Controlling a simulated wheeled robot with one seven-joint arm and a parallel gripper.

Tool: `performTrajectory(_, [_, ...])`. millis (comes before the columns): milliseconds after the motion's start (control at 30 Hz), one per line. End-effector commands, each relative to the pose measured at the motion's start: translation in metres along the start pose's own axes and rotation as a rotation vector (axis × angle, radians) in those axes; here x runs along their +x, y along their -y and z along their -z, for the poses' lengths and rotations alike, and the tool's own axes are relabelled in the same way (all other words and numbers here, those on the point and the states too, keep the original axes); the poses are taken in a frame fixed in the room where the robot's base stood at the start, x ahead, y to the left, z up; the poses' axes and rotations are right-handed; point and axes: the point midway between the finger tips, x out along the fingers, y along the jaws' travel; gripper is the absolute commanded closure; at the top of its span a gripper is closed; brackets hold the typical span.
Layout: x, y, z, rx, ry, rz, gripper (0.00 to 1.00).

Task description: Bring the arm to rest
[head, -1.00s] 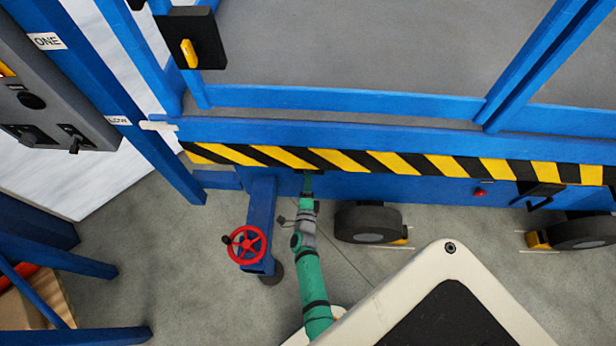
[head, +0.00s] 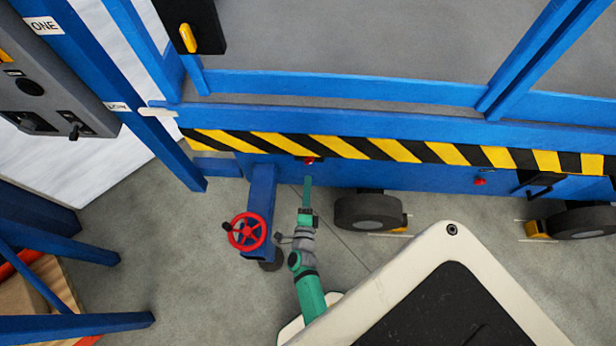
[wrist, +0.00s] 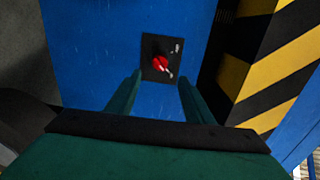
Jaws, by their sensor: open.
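My gripper (head: 307,183) is at the end of my green arm in the head view, just in front of the blue side of the platform, below the striped edge. In the wrist view my gripper (wrist: 158,92) shows two green fingers spread apart with nothing between them. A red knob (wrist: 162,64) on a dark plate sits on the blue panel (wrist: 95,45) beyond the fingertips, apart from them. The knob also shows in the head view as a small red spot (head: 310,160) just above my fingertips.
A red handwheel (head: 247,232) on a blue post stands left of my arm. A black wheel (head: 368,211) is to the right. The black-and-yellow striped edge (head: 340,147) runs above. Another red knob (head: 480,181) is farther right. Grey floor (head: 170,240) is clear at left.

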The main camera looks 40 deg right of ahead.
Motion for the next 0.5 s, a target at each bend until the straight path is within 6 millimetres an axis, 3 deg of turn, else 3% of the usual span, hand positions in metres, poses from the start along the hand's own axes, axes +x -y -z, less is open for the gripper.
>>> performTrajectory(500, [-0.0061, 0.0001, -0.0008, 0.000, 0.001, 0.000, 0.53])
